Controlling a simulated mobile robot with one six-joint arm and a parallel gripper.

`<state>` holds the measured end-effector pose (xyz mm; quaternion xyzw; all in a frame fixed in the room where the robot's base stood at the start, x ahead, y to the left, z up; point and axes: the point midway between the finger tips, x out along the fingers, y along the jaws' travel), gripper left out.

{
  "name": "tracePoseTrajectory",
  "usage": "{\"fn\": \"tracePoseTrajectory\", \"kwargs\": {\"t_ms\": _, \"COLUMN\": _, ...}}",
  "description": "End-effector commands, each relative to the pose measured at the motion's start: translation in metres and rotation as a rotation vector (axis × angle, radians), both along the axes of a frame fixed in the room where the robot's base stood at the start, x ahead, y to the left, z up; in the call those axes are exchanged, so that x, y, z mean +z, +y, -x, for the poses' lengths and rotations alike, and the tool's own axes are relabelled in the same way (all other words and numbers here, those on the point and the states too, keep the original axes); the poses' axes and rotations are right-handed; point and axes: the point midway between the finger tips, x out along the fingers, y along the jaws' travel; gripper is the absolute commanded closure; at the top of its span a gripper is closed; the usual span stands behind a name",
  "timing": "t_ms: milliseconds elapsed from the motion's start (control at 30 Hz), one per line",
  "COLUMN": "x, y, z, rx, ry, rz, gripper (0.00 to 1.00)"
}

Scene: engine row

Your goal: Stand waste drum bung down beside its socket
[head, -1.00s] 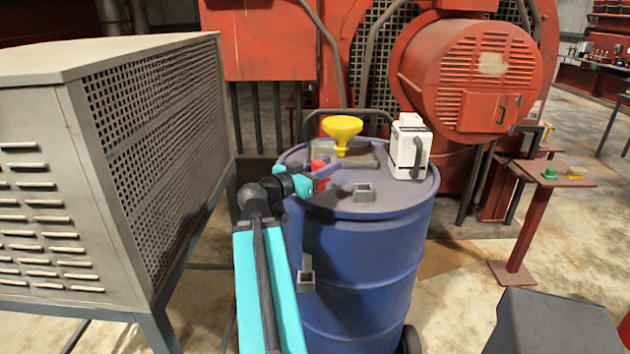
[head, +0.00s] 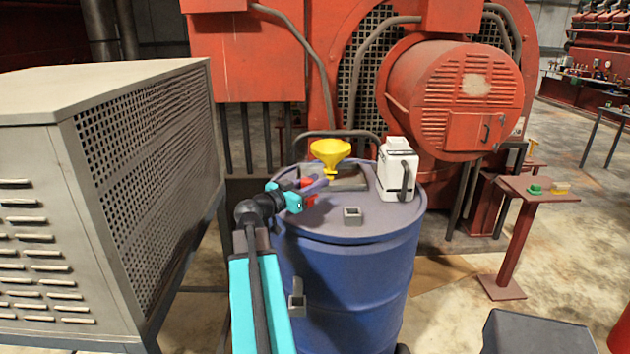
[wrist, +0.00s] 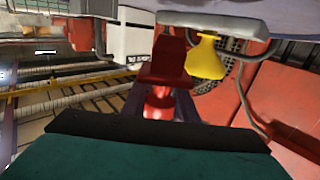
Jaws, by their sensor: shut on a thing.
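The waste drum bung is the red piece (wrist: 165,65) at my fingertips. It also shows in the head view (head: 311,200), partly hidden by the fingers. My gripper (head: 313,189) is shut on the bung over the left part of the blue drum's top (head: 330,228). In the wrist view my purple fingers (wrist: 158,105) are on both sides of its red stem. I cannot tell whether the bung touches the lid. A small grey square socket (head: 352,215) stands on the lid, right of the bung and nearer the camera, apart from it.
A yellow funnel (head: 330,152) and a white jug (head: 397,170) stand at the back of the drum top. A grey bracket (head: 297,305) is on the drum's side. A grey vented cabinet (head: 150,180) stands left of my arm. The lid right of the socket is clear.

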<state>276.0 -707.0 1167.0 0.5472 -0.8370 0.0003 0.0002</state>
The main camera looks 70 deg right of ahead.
Motion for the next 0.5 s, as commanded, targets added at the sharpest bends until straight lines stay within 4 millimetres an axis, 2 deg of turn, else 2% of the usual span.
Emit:
{"fn": "tracePoseTrajectory", "kwargs": {"t_ms": 33, "x": 0.001, "y": -0.008, "z": -0.004, "rx": 0.0, "ry": 0.001, "rz": 0.0, "gripper": 0.97}}
{"fn": "tracePoseTrajectory", "kwargs": {"t_ms": 500, "x": -0.004, "y": -0.056, "z": -0.023, "rx": -0.001, "ry": 0.001, "rz": 0.0, "gripper": 0.97}}
